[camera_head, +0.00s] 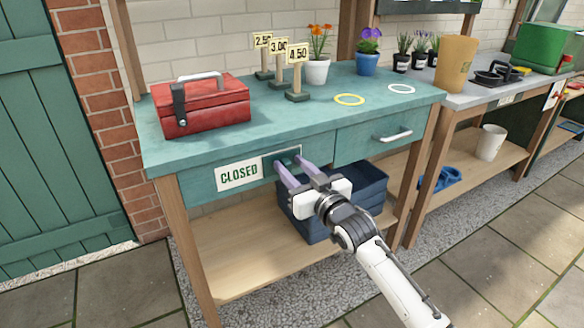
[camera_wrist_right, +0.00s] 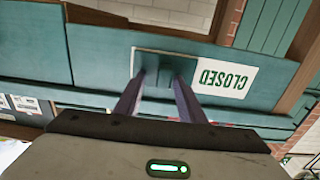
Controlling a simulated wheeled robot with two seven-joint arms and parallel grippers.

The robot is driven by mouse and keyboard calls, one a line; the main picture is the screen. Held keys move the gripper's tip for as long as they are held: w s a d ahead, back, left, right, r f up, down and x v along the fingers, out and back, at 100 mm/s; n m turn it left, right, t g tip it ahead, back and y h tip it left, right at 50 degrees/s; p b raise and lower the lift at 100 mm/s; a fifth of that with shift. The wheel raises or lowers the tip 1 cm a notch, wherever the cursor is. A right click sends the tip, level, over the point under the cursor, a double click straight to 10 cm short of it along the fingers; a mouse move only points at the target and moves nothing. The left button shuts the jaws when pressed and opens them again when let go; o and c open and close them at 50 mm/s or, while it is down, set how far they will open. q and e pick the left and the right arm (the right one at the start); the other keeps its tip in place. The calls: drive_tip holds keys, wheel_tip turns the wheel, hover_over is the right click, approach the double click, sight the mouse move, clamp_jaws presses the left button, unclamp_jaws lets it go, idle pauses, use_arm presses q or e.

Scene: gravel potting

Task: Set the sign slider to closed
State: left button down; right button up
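The sign (camera_head: 239,175) on the teal bench's front reads CLOSED, with the whole word uncovered. It also shows upside down in the wrist view (camera_wrist_right: 222,78). The sign slider (camera_head: 288,156) is a small teal plate with a tab, at the right end of the sign. My right gripper (camera_head: 289,161) reaches it from the front, its two purple fingers apart. In the wrist view the fingertips (camera_wrist_right: 160,76) stand on either side of the slider's tab (camera_wrist_right: 161,80); whether they press on it cannot be told. My left gripper is not in view.
A drawer with a handle (camera_head: 392,135) is right of the slider. A blue crate (camera_head: 372,188) stands on the lower shelf behind my gripper. On the bench top are a red toolbox (camera_head: 205,105), price signs (camera_head: 297,75), flower pots (camera_head: 317,71) and a yellow ring (camera_head: 349,100).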

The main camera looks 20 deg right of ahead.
drive_tip(key=shift+s, duration=0.1)
use_arm(q)
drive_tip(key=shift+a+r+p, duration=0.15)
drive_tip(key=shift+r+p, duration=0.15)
drive_tip(key=shift+p, duration=0.65)
use_arm(e)
drive_tip(key=s+d, duration=0.1)
drive_tip(key=s, duration=0.9)
